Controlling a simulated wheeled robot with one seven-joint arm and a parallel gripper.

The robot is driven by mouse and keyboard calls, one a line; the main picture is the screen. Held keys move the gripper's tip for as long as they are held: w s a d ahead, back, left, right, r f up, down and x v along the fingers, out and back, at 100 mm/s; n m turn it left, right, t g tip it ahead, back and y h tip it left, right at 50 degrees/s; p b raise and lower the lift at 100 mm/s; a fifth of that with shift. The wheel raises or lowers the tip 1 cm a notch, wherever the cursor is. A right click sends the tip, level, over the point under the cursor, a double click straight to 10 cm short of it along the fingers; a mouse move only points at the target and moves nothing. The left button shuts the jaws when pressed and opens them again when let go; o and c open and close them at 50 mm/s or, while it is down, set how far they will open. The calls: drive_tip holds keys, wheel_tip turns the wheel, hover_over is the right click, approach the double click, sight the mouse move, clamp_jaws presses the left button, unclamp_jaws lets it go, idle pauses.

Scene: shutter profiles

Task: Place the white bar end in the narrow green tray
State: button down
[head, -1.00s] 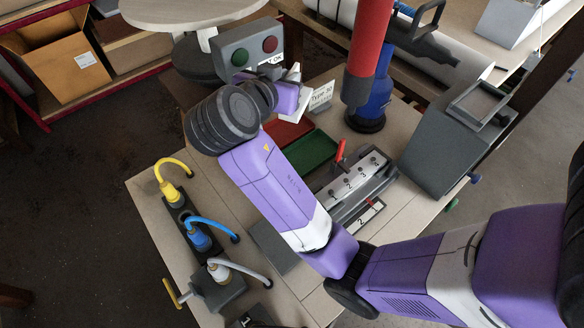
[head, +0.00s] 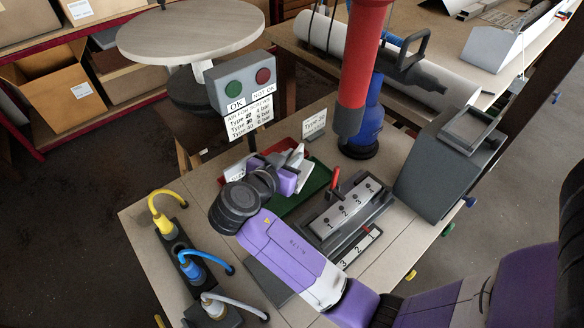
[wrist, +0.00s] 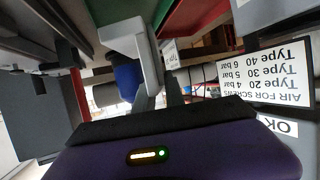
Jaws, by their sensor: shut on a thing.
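My gripper (head: 298,166) is over the tray area near the back of the workbench, shut on the white bar end (head: 297,156). I cannot tell the exact height of the bar end above the tray.
A red tray (head: 283,157) adjoins the green one. A red and blue column (head: 360,110) stands close behind at right. A sign post with a button box (head: 240,82) stands at left. A numbered fixture (head: 350,208) with a red lever is in front at right.

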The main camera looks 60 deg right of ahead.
drive_tip(key=shift+f, duration=2.15)
drive_tip(key=shift+f, duration=0.2)
drive_tip(key=c, duration=1.4)
unclamp_jaws()
drive_tip(key=shift+r, duration=0.15)
drive_tip(key=shift+a+r, duration=0.1)
drive_tip(key=shift+a, duration=0.05)
drive_tip(key=b+v, duration=0.1)
drive_tip(key=v, duration=1)
drive_tip(key=shift+a+b, duration=0.3)
drive_tip(key=shift+b, duration=0.05)
drive_tip(key=shift+r, duration=0.15)
